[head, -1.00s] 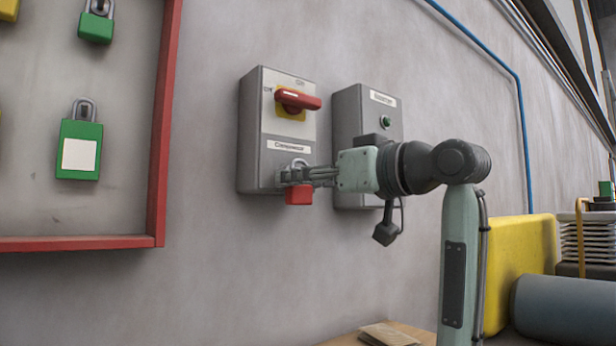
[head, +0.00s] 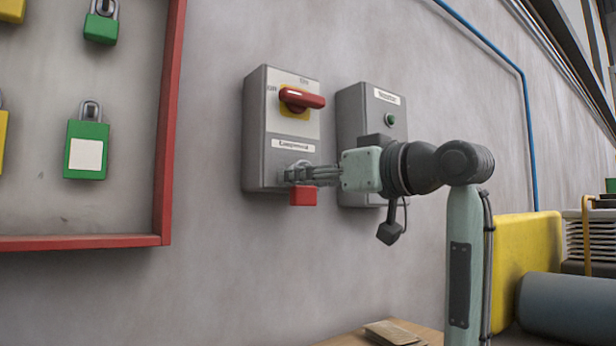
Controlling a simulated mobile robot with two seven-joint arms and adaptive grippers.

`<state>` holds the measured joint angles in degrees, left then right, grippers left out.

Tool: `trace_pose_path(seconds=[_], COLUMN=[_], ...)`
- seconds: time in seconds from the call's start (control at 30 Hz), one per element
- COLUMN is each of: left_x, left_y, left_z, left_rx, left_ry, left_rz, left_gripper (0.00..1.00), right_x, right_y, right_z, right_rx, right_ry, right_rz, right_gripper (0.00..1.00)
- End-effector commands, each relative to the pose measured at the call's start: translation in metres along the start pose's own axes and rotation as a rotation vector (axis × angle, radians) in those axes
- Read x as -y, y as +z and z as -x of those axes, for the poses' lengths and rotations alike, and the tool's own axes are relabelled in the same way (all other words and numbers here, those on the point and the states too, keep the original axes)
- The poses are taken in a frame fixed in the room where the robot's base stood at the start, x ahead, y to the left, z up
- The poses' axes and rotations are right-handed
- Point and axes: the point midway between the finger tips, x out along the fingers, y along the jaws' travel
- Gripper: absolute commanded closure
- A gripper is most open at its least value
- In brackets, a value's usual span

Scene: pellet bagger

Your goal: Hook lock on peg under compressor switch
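The compressor switch (head: 281,135) is a grey wall box with a red rotary handle (head: 301,99) on a yellow plate and a name label below it. A red padlock (head: 303,196) is at the lower front of this box, below the label. My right gripper (head: 290,174) comes in from the right with its fingers closed around the top of the padlock. The fingers hide the shackle and the peg, so I cannot tell whether the shackle is on the peg. My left gripper is not in view.
A second grey box (head: 353,112) with a green button stands just right, partly behind my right arm. A red-framed board (head: 85,241) with green and yellow padlocks hangs at left. A yellow block (head: 523,250) and grey cylinder (head: 565,307) are at lower right.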

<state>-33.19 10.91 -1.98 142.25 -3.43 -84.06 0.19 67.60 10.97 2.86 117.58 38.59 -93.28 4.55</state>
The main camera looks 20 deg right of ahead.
Motion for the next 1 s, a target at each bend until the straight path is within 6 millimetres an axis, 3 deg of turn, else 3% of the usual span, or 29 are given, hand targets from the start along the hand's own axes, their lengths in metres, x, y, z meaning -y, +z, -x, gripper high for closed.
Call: trace_pose_path(seconds=[0.13,0.57,0.77,1.0], left_x=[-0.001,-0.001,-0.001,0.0], left_y=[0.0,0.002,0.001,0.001], left_z=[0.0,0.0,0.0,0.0], left_rx=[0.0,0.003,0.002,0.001], left_ry=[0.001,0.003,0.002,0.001], left_rz=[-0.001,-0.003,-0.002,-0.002], left_gripper=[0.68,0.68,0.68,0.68], right_x=[0.001,0.001,0.0,0.0], right_y=[0.006,0.002,0.001,0.001], right_z=[-0.003,0.001,0.027,0.079], right_rx=[0.016,0.007,0.004,0.004], right_ry=[-0.005,-0.003,0.0,-0.001], right_rz=[-0.004,-0.001,0.002,0.002], right_gripper=[0.4,0.4,0.4,0.4])
